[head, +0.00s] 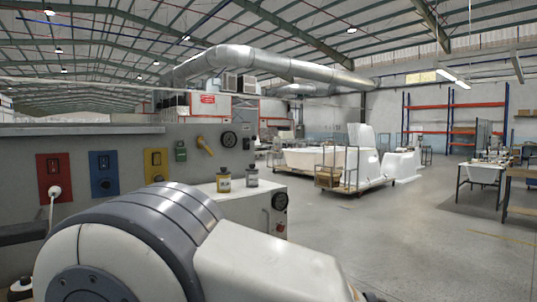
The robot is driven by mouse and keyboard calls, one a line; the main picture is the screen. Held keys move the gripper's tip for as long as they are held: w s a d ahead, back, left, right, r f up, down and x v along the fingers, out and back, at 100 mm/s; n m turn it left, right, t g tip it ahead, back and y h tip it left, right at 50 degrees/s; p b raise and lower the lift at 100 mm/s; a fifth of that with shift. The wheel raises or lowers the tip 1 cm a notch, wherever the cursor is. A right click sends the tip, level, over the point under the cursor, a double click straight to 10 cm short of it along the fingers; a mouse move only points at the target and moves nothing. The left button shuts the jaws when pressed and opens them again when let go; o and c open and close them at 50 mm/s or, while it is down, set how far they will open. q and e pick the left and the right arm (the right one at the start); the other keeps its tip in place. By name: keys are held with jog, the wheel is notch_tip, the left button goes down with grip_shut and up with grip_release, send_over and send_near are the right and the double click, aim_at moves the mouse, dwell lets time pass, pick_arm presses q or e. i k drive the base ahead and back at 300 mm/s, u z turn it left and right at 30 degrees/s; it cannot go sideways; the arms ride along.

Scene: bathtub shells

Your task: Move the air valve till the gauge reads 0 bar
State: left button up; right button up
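A yellow lever handle (204,146), which looks like the air valve, sits on the grey wall panel left of centre, tilted down to the right. Just right of it is a round dark gauge (229,139) on the same panel; its needle is too small to read. A second round dark gauge (280,201) is on the end face of the white cabinet (240,204); its reading cannot be told either. Neither of my grippers shows. A large white and grey link of my own arm fills the lower left and hides the lower panel and part of the cabinet.
Red (54,176), blue (103,173) and yellow (156,164) switch plates and a small green box (181,151) line the panel. Open floor (400,245) lies to the right.

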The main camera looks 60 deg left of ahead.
aim_at(207, 149)
jog(key=z, duration=0.2)
jog(key=i, duration=0.6)
jog(key=u, duration=0.45)
jog(key=i, duration=1.35)
jog(key=u, duration=1.6)
jog(key=i, duration=0.8)
jog(key=u, duration=0.85)
